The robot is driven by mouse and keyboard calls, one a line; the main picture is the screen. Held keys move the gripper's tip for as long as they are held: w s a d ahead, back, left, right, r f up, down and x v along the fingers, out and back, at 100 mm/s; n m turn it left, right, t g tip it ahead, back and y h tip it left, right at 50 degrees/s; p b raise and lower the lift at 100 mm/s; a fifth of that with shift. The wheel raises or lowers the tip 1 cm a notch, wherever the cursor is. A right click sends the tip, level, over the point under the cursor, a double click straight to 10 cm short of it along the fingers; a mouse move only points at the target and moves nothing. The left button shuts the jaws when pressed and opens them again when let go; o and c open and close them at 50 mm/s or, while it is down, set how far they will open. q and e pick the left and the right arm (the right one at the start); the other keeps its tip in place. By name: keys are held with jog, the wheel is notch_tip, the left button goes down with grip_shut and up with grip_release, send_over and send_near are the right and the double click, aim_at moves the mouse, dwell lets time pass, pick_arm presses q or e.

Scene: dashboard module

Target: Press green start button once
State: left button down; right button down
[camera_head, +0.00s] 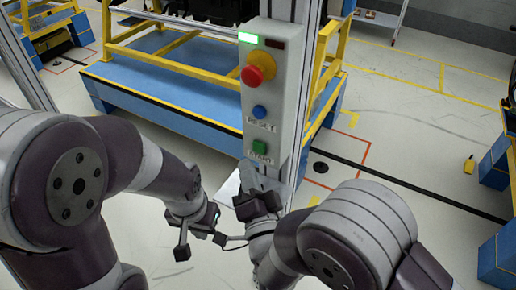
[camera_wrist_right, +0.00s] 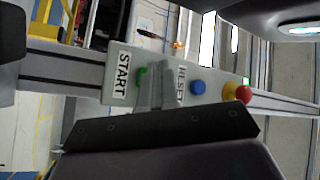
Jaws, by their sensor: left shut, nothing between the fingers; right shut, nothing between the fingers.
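The green start button (camera_head: 259,147) sits low on the grey control panel (camera_head: 284,90), above the START label. In the right wrist view the green button (camera_wrist_right: 142,76) is partly hidden behind my right gripper's finger. My right gripper (camera_head: 250,174) is shut and empty, its tip just below the button in the head view. In the wrist view my right gripper (camera_wrist_right: 155,84) overlaps the panel between the START and RESET labels. Contact with the button cannot be told. My left gripper (camera_head: 209,215) is shut and empty, lower left of the panel.
Above the green button are a blue reset button (camera_head: 259,111), a red stop button (camera_head: 254,75) on yellow, and a lit green lamp (camera_head: 248,38). A blue platform with yellow rails (camera_head: 165,100) stands behind the panel. Open floor (camera_head: 420,130) lies to the right.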

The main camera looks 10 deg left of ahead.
jog(key=s, duration=0.1)
jog(key=s+a, duration=0.1)
jog(key=s, duration=0.1)
jog(key=shift+a+r, duration=0.25)
jog(key=shift+w+f, duration=0.1)
dwell(0.3)
jog(key=shift+d, duration=0.1)
